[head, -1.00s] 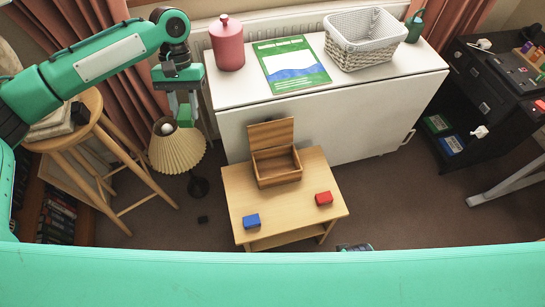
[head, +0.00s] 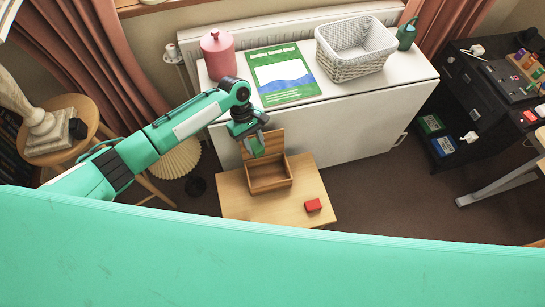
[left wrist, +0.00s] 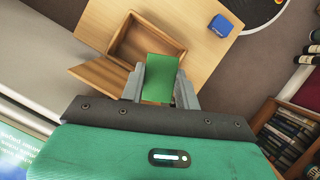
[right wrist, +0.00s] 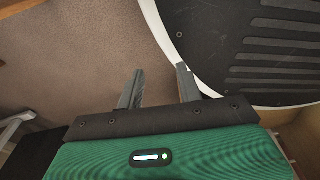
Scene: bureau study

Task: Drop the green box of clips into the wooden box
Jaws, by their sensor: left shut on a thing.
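The green box of clips (head: 257,147) is held between the fingers of my left gripper (head: 251,146); it also shows in the left wrist view (left wrist: 160,78). The wooden box (head: 270,184) stands on the small table with its lid raised at the back. In the left wrist view the wooden box (left wrist: 125,50) looks empty where visible, and the green box covers part of it. My left gripper is above the wooden box, near its raised lid. My right gripper (right wrist: 159,86) is open and empty in the right wrist view, over the floor and my base.
A red block (head: 313,205) lies on the small table (head: 238,200), right of the wooden box. The white cabinet (head: 350,140) stands behind, bearing a pink jar (head: 217,55), a green book and a basket (head: 354,50).

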